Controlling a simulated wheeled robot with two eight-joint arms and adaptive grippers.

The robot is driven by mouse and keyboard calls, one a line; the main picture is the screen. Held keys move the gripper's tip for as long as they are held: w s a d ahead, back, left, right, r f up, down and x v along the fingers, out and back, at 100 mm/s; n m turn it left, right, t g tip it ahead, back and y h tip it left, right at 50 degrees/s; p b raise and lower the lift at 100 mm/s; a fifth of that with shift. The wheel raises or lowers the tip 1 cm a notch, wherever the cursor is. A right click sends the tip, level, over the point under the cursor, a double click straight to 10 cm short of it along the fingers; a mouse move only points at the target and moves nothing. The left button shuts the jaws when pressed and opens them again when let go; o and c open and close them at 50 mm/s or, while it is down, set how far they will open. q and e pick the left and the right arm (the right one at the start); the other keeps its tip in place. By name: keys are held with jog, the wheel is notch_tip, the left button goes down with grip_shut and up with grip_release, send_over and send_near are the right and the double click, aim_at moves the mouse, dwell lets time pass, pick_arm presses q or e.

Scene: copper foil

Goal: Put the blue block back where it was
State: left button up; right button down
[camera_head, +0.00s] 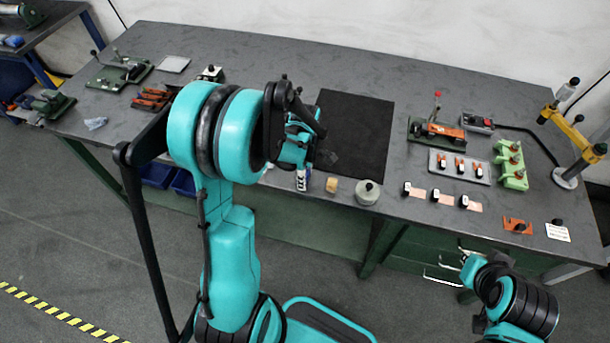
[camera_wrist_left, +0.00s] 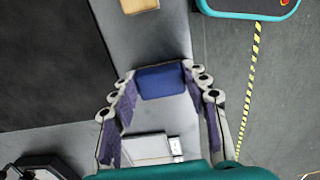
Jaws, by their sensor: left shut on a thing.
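The blue block (camera_wrist_left: 162,82) shows in the left wrist view between the fingertips of my left gripper (camera_wrist_left: 160,88), which is shut on it. It is over the bare grey strip of bench between the black mat and the front edge. I cannot tell whether it touches the bench. In the head view my left gripper (camera_head: 303,178) is at the mat's front left corner, and the block cannot be made out clearly there. My right gripper (camera_head: 466,268) is low in front of the bench, away from the block; its jaw opening is unclear.
A wooden block (camera_head: 332,185) and a round grey weight (camera_head: 367,192) stand near the front edge, right of my left gripper. The black mat (camera_head: 355,125) is clear where visible. Fixtures, an orange-and-red clamp (camera_head: 437,129) and a yellow stand (camera_head: 575,130) fill the right side.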

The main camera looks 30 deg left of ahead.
pick_arm(q)
jog(key=shift+f, duration=0.2)
jog(key=o, duration=1.1)
jog(key=shift+r, duration=0.15)
jog(key=shift+r, duration=0.3)
notch_tip(320, 180, up, 12)
jog(key=f+p, duration=0.1)
jog(key=p, duration=0.3)
jog(key=s+d+r+m+t, duration=0.3)
jog(key=s+d+r+m, duration=0.1)
jog(key=m, duration=0.6)
jog(key=s+d+r+m+t, duration=0.4)
jog(key=s+d+m, duration=0.2)
jog(key=m, duration=0.4)
jog(key=shift+s+r+m, duration=0.25)
jog(key=shift+s+m, duration=0.15)
jog(key=shift+s, duration=0.15)
